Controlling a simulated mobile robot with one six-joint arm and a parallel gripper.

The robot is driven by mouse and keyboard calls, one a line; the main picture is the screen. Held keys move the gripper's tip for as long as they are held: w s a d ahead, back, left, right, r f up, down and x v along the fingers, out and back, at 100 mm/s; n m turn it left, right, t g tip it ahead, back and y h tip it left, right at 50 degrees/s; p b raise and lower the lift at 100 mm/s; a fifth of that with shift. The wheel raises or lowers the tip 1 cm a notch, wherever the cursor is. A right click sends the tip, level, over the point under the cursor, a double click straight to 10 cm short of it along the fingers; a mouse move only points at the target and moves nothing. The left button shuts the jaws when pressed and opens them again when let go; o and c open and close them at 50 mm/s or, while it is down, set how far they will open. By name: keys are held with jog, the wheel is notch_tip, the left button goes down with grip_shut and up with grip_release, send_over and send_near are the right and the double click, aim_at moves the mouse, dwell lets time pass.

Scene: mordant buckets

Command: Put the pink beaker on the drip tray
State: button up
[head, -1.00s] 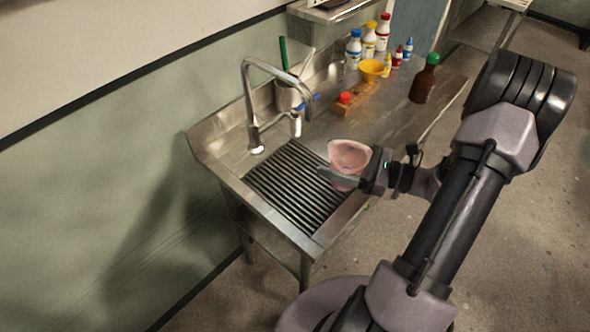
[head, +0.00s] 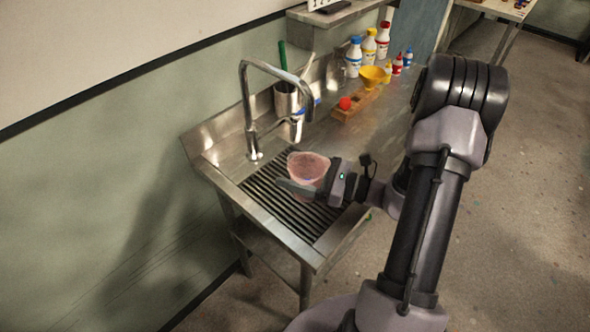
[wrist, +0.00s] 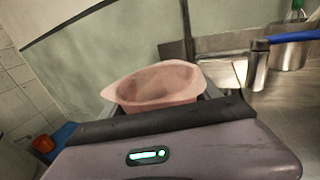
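The pink beaker (head: 308,166) is upright, with its wide mouth up, and it also shows in the wrist view (wrist: 160,84). My gripper (head: 305,189) is shut on it, with one finger along its near side; the other finger is hidden. The beaker is over the right part of the drip tray (head: 272,192), a dark slatted grid set in the steel sink bench. I cannot tell from these views how high its base is above the slats, as my gripper hides its lower part.
The tap (head: 250,110) arches up just behind the beaker. A steel cup with brushes (head: 287,98) stands behind the tap. The left side of the grid is clear.

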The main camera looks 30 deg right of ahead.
jog(key=o, duration=0.4)
jog(key=shift+o, duration=0.2)
jog(key=shift+r, duration=0.1)
jog(key=shift+s+d+r+p, duration=0.15)
jog(key=shift+p, duration=0.2)
jog(key=p+v, duration=0.3)
jog(key=v, duration=0.8)
jog(key=shift+s+d, duration=0.25)
